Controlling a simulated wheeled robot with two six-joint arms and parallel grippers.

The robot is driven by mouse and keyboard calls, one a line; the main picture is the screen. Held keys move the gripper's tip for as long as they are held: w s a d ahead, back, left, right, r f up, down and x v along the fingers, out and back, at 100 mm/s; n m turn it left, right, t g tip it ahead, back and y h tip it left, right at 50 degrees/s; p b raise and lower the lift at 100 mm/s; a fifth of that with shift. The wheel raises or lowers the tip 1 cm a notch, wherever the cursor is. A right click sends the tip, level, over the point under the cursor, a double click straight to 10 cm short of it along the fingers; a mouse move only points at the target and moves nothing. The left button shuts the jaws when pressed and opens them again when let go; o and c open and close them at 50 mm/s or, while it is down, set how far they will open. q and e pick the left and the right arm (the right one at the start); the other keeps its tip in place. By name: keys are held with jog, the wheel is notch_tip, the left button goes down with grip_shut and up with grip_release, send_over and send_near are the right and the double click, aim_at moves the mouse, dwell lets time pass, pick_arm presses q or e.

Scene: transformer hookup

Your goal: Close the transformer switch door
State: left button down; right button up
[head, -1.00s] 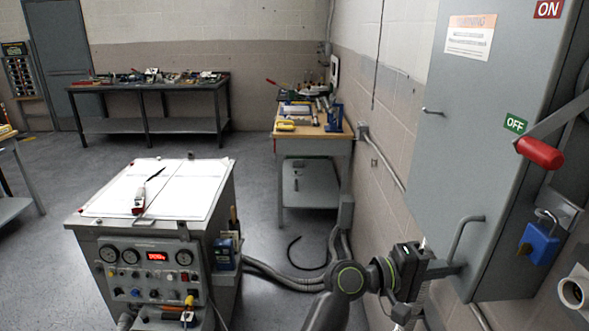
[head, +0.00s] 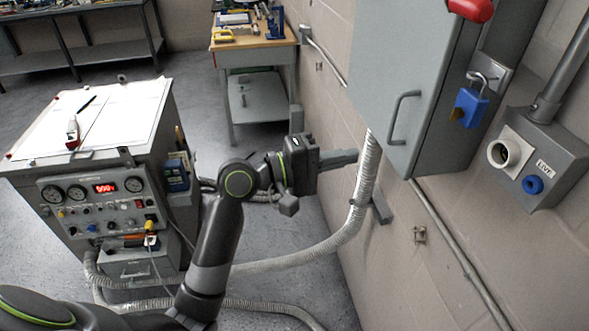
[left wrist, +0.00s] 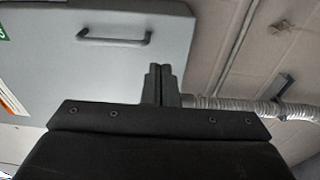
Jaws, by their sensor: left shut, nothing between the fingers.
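The grey switch door (head: 385,75) shows at the upper right of the head view, with its bar handle (head: 401,117) near the lower edge. The door looks nearly in line with its cabinet; I cannot tell whether a gap remains. In the left wrist view the door (left wrist: 90,75) fills the upper left, with the handle (left wrist: 113,41) above my fingers. My left gripper (head: 355,156) is shut and empty, left of and below the handle in the head view, apart from it. Its fingertips (left wrist: 160,68) meet in the wrist view. My right gripper is out of view.
A red lever grip (head: 470,9) and a blue padlock (head: 468,108) are on the cabinet's right side. A conduit box (head: 545,160) is on the wall. A ribbed hose (head: 362,185) runs down behind my gripper. A transformer cart (head: 110,190) and a workbench (head: 255,55) stand left.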

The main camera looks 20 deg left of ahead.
pick_arm(q)
jog(key=b+v, duration=0.1)
jog(key=v, duration=0.7)
jog(key=shift+a+b, duration=0.25)
jog(key=shift+b, duration=0.15)
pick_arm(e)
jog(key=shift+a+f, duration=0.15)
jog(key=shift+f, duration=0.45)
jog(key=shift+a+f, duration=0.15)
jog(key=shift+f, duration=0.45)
pick_arm(q)
jog(key=shift+f, duration=0.1)
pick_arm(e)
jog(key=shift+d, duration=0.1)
